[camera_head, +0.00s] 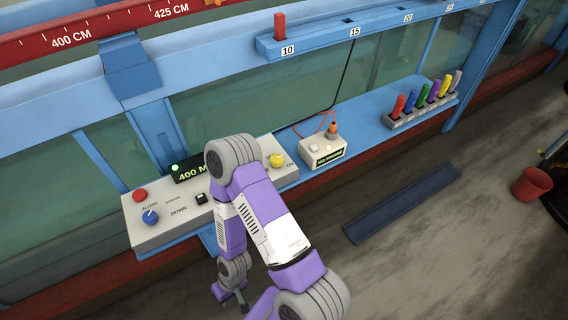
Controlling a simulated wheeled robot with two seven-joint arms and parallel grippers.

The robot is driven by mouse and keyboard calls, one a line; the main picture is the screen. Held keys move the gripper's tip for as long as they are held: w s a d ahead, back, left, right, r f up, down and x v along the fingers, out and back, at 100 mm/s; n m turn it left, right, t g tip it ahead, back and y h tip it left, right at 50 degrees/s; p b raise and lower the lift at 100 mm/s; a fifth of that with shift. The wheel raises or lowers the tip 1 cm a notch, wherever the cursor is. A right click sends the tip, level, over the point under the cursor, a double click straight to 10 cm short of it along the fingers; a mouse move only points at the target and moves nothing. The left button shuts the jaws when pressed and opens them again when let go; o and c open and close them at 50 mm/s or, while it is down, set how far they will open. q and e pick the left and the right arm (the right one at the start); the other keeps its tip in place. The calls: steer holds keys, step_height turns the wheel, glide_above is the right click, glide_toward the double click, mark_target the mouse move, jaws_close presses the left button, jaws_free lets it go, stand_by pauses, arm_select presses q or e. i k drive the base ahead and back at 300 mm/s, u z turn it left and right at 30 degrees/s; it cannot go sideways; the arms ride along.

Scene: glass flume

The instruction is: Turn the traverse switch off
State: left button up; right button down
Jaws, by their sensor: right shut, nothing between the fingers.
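The grey control panel (155,232) stands on the blue ledge at the left. I cannot read which control is marked as the traverse. My right gripper (241,304) hangs low in front of the panel, shut and empty, apart from the controls.
A small white box (322,152) with an orange plug and cable stands right of the panel. A rack (420,115) of several coloured pegs sits farther along the ledge. A dark blue plank (400,205) and a red bucket (531,184) are on the floor.

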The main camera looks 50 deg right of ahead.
mark_target(277, 161)
steer(key=z, duration=1.75)
steer(key=k, duration=0.55)
steer(key=z, duration=1.25)
steer(key=i, duration=0.9)
steer(key=u, duration=0.45)
